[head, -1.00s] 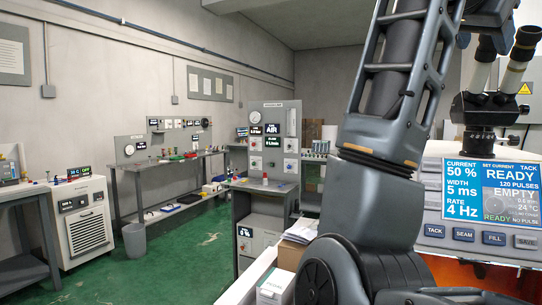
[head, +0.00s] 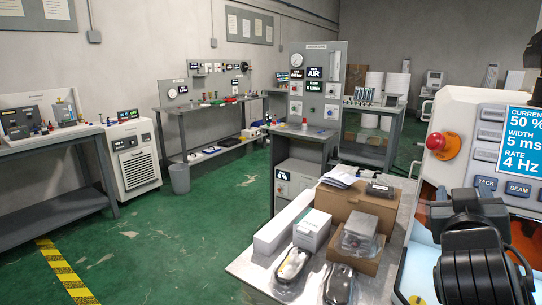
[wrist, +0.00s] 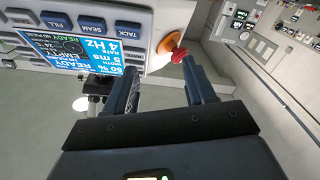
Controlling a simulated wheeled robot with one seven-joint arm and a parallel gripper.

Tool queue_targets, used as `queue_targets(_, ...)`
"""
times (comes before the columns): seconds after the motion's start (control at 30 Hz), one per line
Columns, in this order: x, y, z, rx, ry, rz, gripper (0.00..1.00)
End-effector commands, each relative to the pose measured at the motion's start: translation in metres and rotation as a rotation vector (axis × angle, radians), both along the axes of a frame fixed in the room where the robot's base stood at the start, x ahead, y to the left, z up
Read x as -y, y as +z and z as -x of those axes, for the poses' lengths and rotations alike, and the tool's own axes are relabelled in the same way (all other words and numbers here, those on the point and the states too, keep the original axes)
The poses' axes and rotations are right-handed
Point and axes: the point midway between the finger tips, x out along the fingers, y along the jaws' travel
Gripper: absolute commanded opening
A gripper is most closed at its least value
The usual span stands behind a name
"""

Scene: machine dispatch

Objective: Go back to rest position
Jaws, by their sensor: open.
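My gripper (wrist: 162,70) shows in the wrist view with its two dark fingers apart. Nothing is held between them. Beyond the fingertips is the white front of a machine (wrist: 190,14) with a red knob (wrist: 179,55) and a lit screen (wrist: 75,50). I cannot tell the exact gap between the fingers and the knob. In the head view a dark part of my arm stands at the lower right, in front of the same machine (head: 470,100). The fingers cannot be made out there.
A bench (head: 250,268) in front holds cardboard boxes (head: 357,208), a white carton (head: 312,230) and clear-bagged parts. A gauge panel (head: 312,85) stands behind it. The green floor (head: 165,240) at left is open, with yellow-black tape (head: 65,268). A grey bin (head: 180,178) stands farther back.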

Motion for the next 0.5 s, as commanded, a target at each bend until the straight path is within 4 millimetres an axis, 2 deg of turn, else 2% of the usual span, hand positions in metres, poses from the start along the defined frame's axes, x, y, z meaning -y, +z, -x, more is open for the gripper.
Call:
queue_targets(0.03, -0.004, -0.022, 0.011, -0.025, 0.032, 0.013, 0.55)
queue_targets(0.2, -0.021, -0.08, 0.047, -0.075, 0.151, 0.033, 0.55)
queue_targets(0.37, -0.038, -0.127, 0.091, -0.117, 0.256, 0.026, 0.55)
queue_targets(0.5, -0.052, -0.161, 0.135, -0.148, 0.339, 0.002, 0.55)
